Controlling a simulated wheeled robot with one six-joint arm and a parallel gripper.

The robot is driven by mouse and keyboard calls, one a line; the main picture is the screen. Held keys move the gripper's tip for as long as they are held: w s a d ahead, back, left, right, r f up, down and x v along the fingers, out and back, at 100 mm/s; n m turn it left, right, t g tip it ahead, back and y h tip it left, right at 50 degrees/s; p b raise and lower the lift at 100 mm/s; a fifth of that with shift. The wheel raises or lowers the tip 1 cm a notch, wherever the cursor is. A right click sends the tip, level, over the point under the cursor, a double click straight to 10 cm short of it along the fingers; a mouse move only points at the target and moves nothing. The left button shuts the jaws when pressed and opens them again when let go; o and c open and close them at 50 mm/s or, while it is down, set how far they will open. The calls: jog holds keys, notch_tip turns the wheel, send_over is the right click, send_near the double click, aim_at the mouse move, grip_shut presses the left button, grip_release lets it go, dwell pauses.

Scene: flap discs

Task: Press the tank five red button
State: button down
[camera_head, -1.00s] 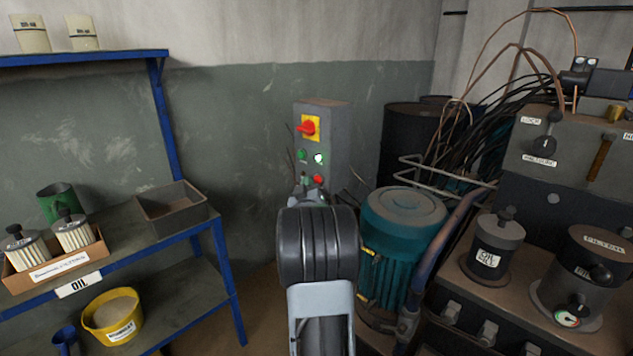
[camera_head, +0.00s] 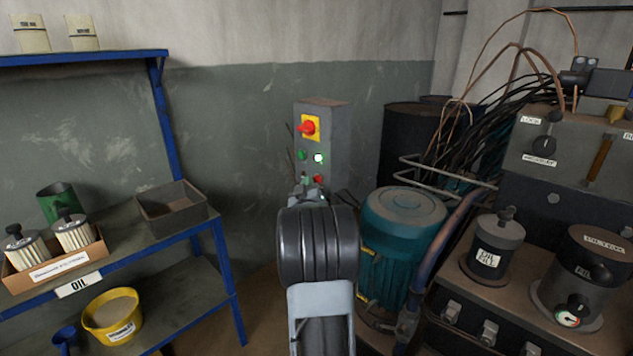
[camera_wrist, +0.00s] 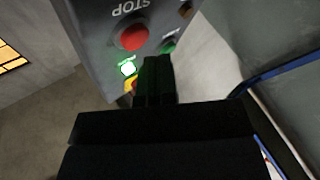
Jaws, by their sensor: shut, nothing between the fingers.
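A grey control box (camera_head: 335,137) stands against the wall. It has a red rotary switch (camera_head: 307,127) on a yellow plate, a green button (camera_head: 302,155), a lit lamp (camera_head: 318,158) and, low down, a red button (camera_head: 318,179), partly hidden by my gripper (camera_head: 309,189). In the wrist view the box is upside down. The red button (camera_wrist: 133,38) there sits beside a "STOP" label, with the lit lamp (camera_wrist: 128,69) and green button (camera_wrist: 169,47) near it. My gripper (camera_wrist: 157,60) is shut and empty, its tips beside the red button in the picture. I cannot tell whether they touch the box.
A blue shelf (camera_head: 130,240) with filters, a tray and a yellow bucket (camera_head: 112,315) stands at the left. A teal motor (camera_head: 400,240), a dark barrel (camera_head: 410,145) and a bench with canisters (camera_head: 495,245) crowd the right. Cables hang behind.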

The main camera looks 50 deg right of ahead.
jog(key=shift+d, duration=0.15)
jog(key=shift+d+b, duration=0.25)
jog(key=shift+b, duration=0.15)
jog(key=shift+d+b, duration=0.3)
jog(key=shift+d, duration=0.2)
dwell(0.5)
jog(key=shift+a, duration=0.15)
dwell(0.3)
jog(key=shift+a+b, duration=0.5)
jog(key=shift+a, duration=0.25)
jog(key=shift+w+a+b, duration=0.15)
jog(key=shift+a+b, duration=0.75)
jog(key=shift+a, duration=1.6)
